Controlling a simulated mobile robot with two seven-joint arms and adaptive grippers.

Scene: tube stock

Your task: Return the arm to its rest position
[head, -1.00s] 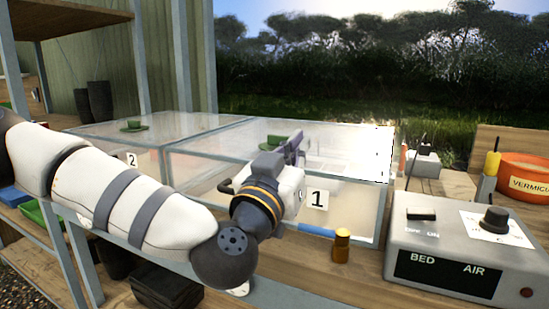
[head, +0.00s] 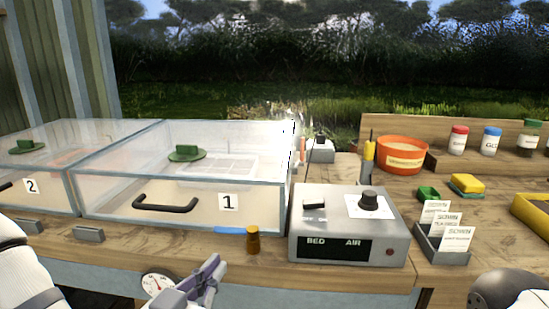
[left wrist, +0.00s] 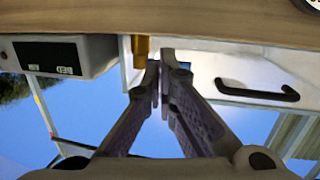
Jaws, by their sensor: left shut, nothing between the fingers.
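My left gripper (head: 212,265) is at the bottom of the head view, in front of the bench's front edge. Its fingers are shut and empty, and the tips also show close together in the left wrist view (left wrist: 161,72). It is apart from propagator box 1 (head: 120,210), whose lid is down and whose black handle (head: 165,206) is clear. A rounded dark part of my right arm shows at the bottom right; its gripper is out of view.
The control box (head: 345,225), an amber bottle (head: 253,240) and a blue stick (head: 230,230) stand or lie near the front edge. A round gauge (head: 157,283) is on the bench front. Seed packets (head: 445,232) and an orange pot (head: 402,155) are at right.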

